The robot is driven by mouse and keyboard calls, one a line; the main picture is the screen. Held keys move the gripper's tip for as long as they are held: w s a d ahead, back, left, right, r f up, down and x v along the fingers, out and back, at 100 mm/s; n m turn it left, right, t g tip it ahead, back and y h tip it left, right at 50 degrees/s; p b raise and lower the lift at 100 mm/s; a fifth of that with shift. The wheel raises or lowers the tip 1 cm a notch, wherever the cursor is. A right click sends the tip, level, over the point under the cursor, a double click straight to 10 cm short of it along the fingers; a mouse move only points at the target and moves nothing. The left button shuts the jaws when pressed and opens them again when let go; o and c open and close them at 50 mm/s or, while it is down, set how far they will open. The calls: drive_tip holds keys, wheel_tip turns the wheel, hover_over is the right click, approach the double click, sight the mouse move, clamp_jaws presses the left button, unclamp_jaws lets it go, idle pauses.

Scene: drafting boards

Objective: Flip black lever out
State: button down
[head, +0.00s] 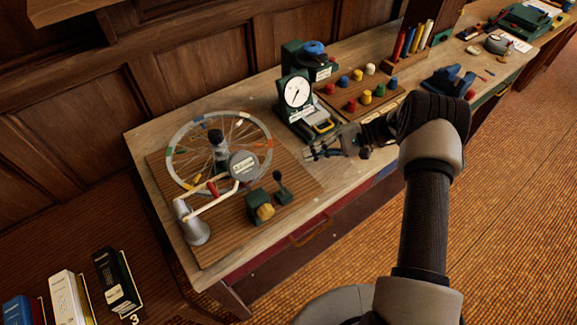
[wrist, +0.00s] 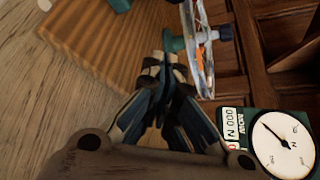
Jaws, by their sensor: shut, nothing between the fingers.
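The black lever (head: 279,181) stands up from a small green base on the striped wooden board (head: 300,190), right of the spoked wheel (head: 178,170). Left of it is a green block with a yellow knob (head: 262,210). My gripper (head: 312,154) is at the board's right edge, up and right of the lever in the head view and apart from it. In the wrist view my gripper (wrist: 162,66) has its fingers together with nothing held. The lever cannot be made out clearly in the wrist view.
A round dial gauge (head: 297,92) on a green stand is behind my gripper, also in the wrist view (wrist: 286,142). A board of coloured knobs (head: 366,96) lies right. The table's front strip is bare.

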sight(280, 184)
drive_tip(key=shift+a, duration=0.15)
drive_tip(key=b+x, duration=0.1)
drive_tip(key=x, duration=0.9)
drive_tip(key=shift+s, duration=0.1)
drive_tip(key=shift+s+d+r, duration=0.3)
drive_tip(key=shift+s+r, duration=0.15)
drive_tip(key=shift+s, duration=0.1)
drive_tip(key=shift+s+d+r, duration=0.25)
drive_tip(key=shift+s+r, duration=0.25)
drive_tip(key=shift+s, duration=0.1)
drive_tip(key=shift+s+r, duration=0.2)
drive_tip(key=shift+s, duration=0.15)
drive_tip(key=shift+d, duration=0.1)
